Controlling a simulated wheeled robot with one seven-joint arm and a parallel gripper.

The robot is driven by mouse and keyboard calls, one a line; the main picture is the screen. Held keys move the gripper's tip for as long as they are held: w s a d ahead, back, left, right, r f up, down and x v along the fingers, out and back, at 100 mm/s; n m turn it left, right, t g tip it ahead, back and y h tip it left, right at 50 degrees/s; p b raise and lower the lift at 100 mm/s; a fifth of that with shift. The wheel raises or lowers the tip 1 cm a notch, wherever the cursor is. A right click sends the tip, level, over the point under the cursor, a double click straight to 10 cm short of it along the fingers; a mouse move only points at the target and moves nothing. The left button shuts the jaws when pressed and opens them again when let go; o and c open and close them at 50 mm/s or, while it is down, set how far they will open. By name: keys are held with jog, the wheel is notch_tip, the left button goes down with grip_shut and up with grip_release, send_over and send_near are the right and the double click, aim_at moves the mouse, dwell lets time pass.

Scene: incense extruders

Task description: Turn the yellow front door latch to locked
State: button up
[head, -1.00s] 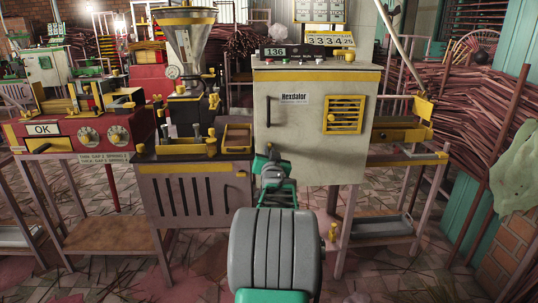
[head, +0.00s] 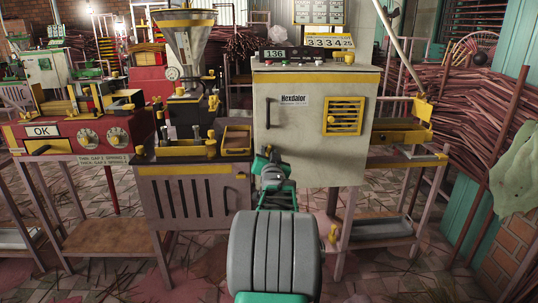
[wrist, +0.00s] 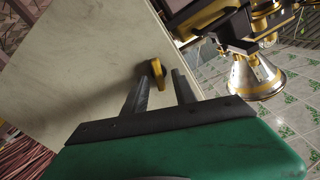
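The pale cabinet labelled Hexdator (head: 305,140) stands in the middle of the head view. Its front also fills the left of the wrist view (wrist: 85,75). The yellow latch (wrist: 157,73) stands out from this front in the wrist view, just ahead of my fingertips and roughly in line with the gap between them. I cannot tell if it touches a finger. My gripper (wrist: 162,80) is open, with two dark fingers apart and nothing held. In the head view my gripper (head: 268,160) is at the cabinet's lower left edge and the latch is not distinguishable there.
A dark vertical handle (head: 268,112) and a yellow vent grille (head: 344,116) are on the cabinet front. A slotted bench (head: 195,195) with small yellow-topped parts and a metal hopper (head: 187,40) stand left. A yellow tray (head: 402,132) is on the right.

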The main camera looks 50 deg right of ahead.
jog(key=p+v, duration=0.1)
jog(key=v, duration=0.7)
jog(key=shift+p, duration=0.4)
